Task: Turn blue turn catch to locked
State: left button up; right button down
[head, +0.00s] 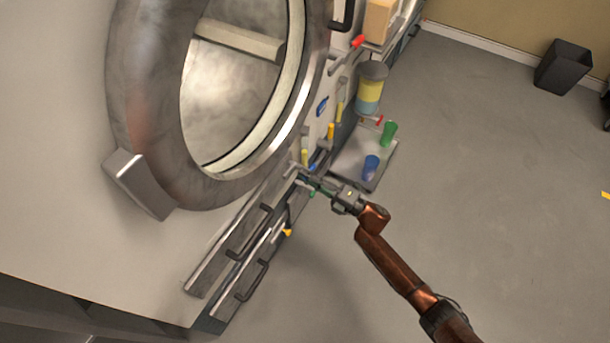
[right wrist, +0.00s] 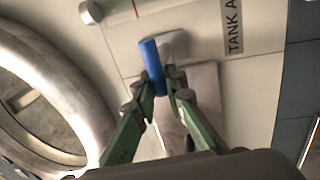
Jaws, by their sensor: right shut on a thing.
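The blue turn catch (right wrist: 151,62) is a short blue bar on a pale panel in the right wrist view, beside a label reading TANK A (right wrist: 234,27). My right gripper (right wrist: 160,86) has its green fingers closed around the lower end of the bar. The bar's upper end sticks out beyond the fingertips. In the head view my right gripper (head: 303,177) reaches the panel low beside the round door. A small blue part (head: 313,167) shows by its tips, too small to identify surely. My left gripper is not in view.
A large round metal door ring (head: 150,110) stands to the left. Drawers with dark handles (head: 250,233) lie below the gripper. A tray (head: 349,165) with blue (head: 371,167) and green (head: 389,133) cups is close on the right. The floor at right is mostly clear.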

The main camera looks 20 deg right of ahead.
jog(key=shift+d+f, duration=0.2)
jog(key=shift+d, duration=0.1)
jog(key=c, duration=2.2)
grip_release()
jog(key=shift+o, duration=1.2)
jog(key=shift+a+r, duration=0.1)
jog(key=shift+a, duration=0.1)
jog(key=v, duration=1.2)
